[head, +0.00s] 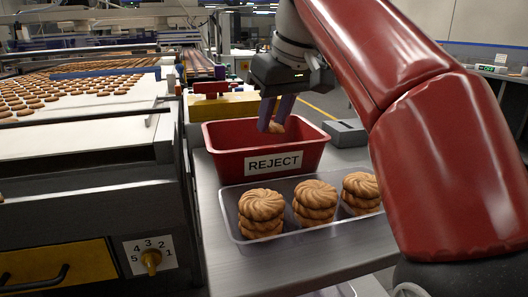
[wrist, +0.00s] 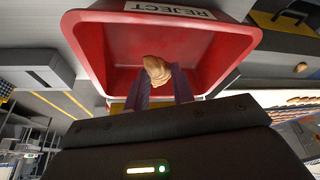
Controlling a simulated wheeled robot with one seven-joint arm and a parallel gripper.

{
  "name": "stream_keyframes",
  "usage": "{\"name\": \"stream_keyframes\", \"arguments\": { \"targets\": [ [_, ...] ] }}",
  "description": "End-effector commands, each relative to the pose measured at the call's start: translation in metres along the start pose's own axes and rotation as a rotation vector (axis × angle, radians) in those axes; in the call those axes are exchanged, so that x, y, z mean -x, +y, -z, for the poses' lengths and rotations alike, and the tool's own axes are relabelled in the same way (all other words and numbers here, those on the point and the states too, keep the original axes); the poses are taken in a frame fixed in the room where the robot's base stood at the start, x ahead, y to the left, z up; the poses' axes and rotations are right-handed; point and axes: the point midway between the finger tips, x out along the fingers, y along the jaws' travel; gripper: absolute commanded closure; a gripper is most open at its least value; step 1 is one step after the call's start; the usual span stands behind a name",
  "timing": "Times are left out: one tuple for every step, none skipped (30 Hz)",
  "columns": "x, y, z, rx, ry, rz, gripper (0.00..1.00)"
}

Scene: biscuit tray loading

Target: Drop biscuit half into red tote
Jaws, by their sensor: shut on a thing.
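The red tote (head: 228,165) has a REJECT label and stands on the metal table behind the clear tray. My gripper (head: 277,118) points down over the tote, its purple fingers at about rim height. It is shut on a biscuit half (wrist: 156,70), which shows between the fingertips in the wrist view. In the head view the biscuit half (head: 276,127) is mostly hidden by the fingers. The wrist view shows the tote (wrist: 93,45) around the biscuit half, with its visible floor bare.
A clear tray (head: 229,208) with stacks of swirled biscuits stands in front of the tote. A grey box (head: 345,133) lies to the tote's right. A conveyor with many biscuits (head: 60,92) runs at the left, beside a machine with a numbered dial (head: 151,260).

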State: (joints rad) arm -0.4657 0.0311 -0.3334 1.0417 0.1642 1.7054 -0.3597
Motion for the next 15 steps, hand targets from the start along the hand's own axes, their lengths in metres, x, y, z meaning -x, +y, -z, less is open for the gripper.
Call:
{"name": "stream_keyframes", "arguments": {
  "targets": [
    [0.0002, -0.0001, 0.0001, 0.0, 0.0, 0.0, 0.84],
    [0.0002, -0.0001, 0.0001, 0.0, 0.0, 0.0, 0.73],
    [0.0002, -0.0001, 0.0001, 0.0, 0.0, 0.0, 0.68],
    [0.0002, -0.0001, 0.0001, 0.0, 0.0, 0.0, 0.64],
    [0.0002, -0.0001, 0.0001, 0.0, 0.0, 0.0, 0.6],
    [0.0003, -0.0001, 0.0001, 0.0, 0.0, 0.0, 0.55],
    [0.0002, -0.0001, 0.0001, 0.0, 0.0, 0.0, 0.51],
    [0.0003, -0.0002, 0.0002, 0.0, 0.0, 0.0, 0.5],
    [0.0002, -0.0002, 0.0002, 0.0, 0.0, 0.0, 0.5],
    [0.0002, -0.0002, 0.0002, 0.0, 0.0, 0.0, 0.5],
    [0.0003, -0.0002, 0.0002, 0.0, 0.0, 0.0, 0.5],
    [0.0002, -0.0002, 0.0002, 0.0, 0.0, 0.0, 0.5],
    [0.0002, -0.0002, 0.0002, 0.0, 0.0, 0.0, 0.5],
    [0.0003, -0.0002, 0.0002, 0.0, 0.0, 0.0, 0.5],
    [0.001, -0.0002, 0.0003, 0.0, 0.0, 0.0, 0.5]
  ]
}}
